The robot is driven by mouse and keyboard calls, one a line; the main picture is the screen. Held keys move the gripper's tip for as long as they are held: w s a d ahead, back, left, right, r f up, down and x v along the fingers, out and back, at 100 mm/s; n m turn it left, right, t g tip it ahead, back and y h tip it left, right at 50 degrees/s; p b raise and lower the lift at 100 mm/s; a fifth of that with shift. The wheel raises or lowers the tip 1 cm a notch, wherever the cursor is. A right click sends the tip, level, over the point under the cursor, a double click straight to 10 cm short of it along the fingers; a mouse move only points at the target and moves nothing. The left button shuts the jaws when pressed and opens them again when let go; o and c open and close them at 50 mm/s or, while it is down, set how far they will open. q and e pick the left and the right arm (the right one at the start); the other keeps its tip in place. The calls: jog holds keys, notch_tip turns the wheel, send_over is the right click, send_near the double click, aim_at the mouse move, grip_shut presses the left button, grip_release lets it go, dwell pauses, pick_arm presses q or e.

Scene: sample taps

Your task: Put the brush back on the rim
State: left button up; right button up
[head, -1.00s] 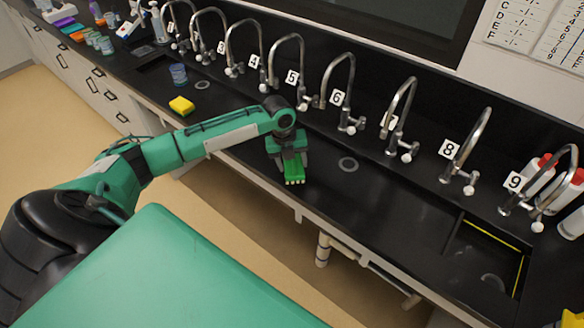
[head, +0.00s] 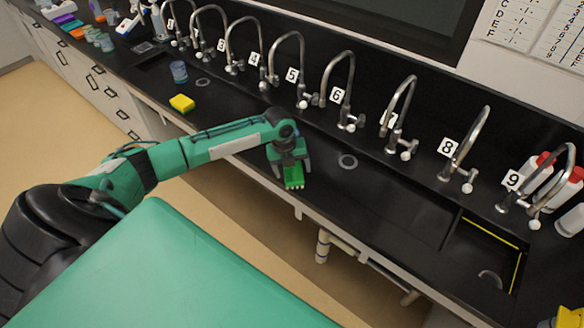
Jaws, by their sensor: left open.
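The green brush (head: 294,183), with pale bristle tips toward the front, is on the black counter near its front edge, below tap 5. My left gripper (head: 291,168) is directly over it, open, with one finger on each side of the brush. The gripper hides the brush's back part, and I cannot tell whether the fingers touch it. A sink (head: 490,252) with yellow lines along its rim is at the right end of the counter. My right gripper is not in view.
A row of curved taps (head: 338,90) with number cards stands along the back. A yellow sponge (head: 182,103) and a blue cup (head: 178,72) are on the left. Red-capped white bottles (head: 543,175) stand at the right. The counter right of the brush is clear.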

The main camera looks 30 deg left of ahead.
aim_at(285, 173)
pick_arm(q)
notch_tip(285, 173, up, 12)
jog(key=s+a+b, duration=0.1)
jog(key=b, duration=0.2)
jog(key=shift+s+a, duration=0.2)
jog(key=shift+a, duration=0.15)
